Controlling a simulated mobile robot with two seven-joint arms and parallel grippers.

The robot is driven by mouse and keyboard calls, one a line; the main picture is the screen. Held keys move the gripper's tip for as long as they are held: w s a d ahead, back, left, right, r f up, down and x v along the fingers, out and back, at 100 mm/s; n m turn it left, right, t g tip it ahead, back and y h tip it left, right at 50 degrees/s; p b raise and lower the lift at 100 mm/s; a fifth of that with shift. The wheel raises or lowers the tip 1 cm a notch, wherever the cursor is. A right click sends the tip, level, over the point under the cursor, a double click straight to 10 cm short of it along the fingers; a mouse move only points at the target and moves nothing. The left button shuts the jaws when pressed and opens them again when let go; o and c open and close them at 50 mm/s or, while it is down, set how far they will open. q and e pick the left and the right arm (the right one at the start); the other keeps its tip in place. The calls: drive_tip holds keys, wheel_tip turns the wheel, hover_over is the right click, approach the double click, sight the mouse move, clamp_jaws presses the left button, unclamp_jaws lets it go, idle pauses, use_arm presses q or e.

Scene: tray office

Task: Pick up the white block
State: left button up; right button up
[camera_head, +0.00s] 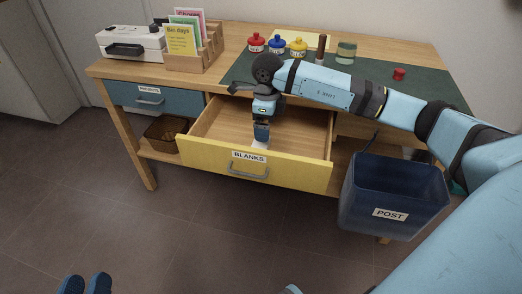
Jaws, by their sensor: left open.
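The yellow-fronted drawer (300,171) labelled BLANKS is pulled open under the desk. A small white patch, likely the white block (261,143), shows inside it just behind the front panel, partly hidden. My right gripper (262,138) reaches down into the drawer, its fingertips at the white patch. It is seen edge-on, so I cannot tell whether its jaws are closed on it. My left gripper (85,284) is at the bottom left edge, far from the drawer, with two blue fingers apart and nothing visible between them.
A dark blue POST bin (393,190) stands right of the drawer. The desk (228,54) holds red, blue and yellow bottles (277,44), a glass (346,52), a red cap (399,74), a card rack (191,60) and a white machine (130,42). A brown basket (165,133) sits on the lower shelf.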

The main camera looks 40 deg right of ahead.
sight(261, 145)
wheel_tip(261, 145, down, 3)
drive_tip(key=shift+f+b, duration=0.2)
drive_tip(key=shift+b, duration=0.25)
wheel_tip(261, 145, down, 4)
drive_tip(key=shift+w+f+b, duration=0.1)
drive_tip(key=shift+f+b, duration=0.15)
drive_tip(key=shift+b, duration=1)
drive_tip(key=shift+f, duration=0.15)
use_arm(q)
drive_tip(key=f, duration=0.2)
drive_tip(key=f+m, duration=0.1)
drive_tip(key=shift+w+a+f+g, duration=0.1)
drive_tip(key=shift+w+f+g, duration=0.2)
drive_tip(key=shift+g, duration=0.1)
use_arm(e)
drive_tip(key=c, duration=0.9)
